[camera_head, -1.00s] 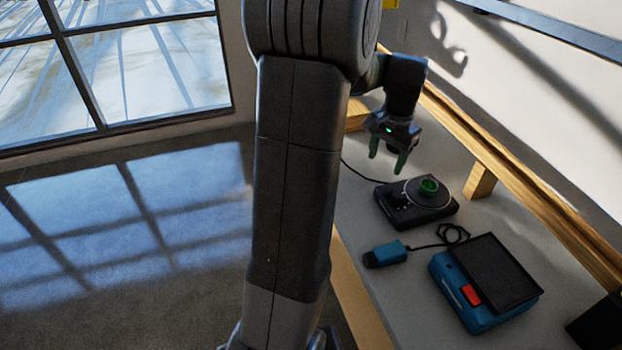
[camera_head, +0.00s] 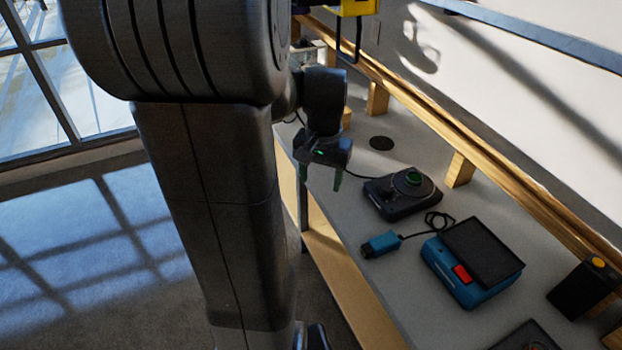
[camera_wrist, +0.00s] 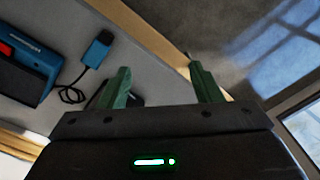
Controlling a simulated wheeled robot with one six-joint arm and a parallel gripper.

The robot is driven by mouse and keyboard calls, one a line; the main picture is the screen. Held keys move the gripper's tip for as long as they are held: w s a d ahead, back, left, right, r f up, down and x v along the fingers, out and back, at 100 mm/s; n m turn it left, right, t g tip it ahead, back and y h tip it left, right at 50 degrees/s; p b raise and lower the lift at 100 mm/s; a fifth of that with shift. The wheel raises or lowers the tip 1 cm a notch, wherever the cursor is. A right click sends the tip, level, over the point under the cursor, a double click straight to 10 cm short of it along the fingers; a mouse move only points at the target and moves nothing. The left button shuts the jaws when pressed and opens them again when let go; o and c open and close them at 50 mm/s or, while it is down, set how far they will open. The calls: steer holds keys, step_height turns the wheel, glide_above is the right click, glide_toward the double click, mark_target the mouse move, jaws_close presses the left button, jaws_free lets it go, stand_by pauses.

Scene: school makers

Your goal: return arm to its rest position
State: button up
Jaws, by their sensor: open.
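My gripper (camera_head: 321,178) hangs over the near edge of the workbench in the head view, with its green fingers pointing down. In the wrist view my gripper (camera_wrist: 160,88) shows its two green fingers spread wide with nothing between them. It is open and empty. Past the fingertips the wrist view shows the bench edge and the floor. My large dark arm fills the left middle of the head view and hides part of the floor and bench.
A black box with a yellow button (camera_head: 583,285) is at right. The floor (camera_head: 90,255) at left looks clear.

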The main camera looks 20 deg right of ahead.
steer(key=shift+s+a, duration=0.4)
steer(key=shift+a, duration=0.25)
steer(key=shift+d, duration=0.1)
